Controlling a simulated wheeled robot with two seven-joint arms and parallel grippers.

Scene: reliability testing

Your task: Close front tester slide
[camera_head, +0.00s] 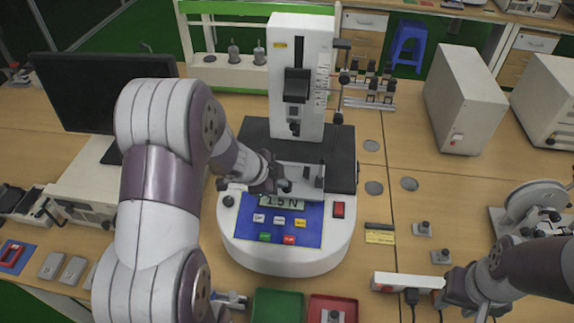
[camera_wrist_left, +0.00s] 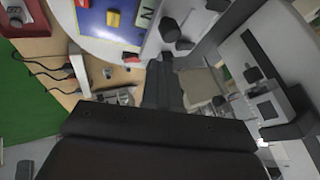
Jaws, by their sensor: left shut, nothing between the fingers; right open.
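The tester (camera_head: 300,130) stands in the middle of the table, with a white column, a dark base plate and a round front with a blue panel (camera_head: 287,222) whose display reads about 1.5 N. A light slide (camera_head: 300,176) lies across the base at the front, partly hidden by my left arm. My left gripper (camera_head: 280,187) is shut and empty at the slide's left part, just above the display. In the left wrist view its fingers (camera_wrist_left: 163,85) show near the tester's light front part; contact cannot be told. My right gripper (camera_head: 482,302) is open at the lower right.
A green tray (camera_head: 277,307) and a red tray (camera_head: 345,303) stand in front of the tester. A power strip (camera_head: 405,282) lies near my right gripper. A monitor (camera_head: 90,88) is at the left, and white boxes (camera_head: 465,98) at the right.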

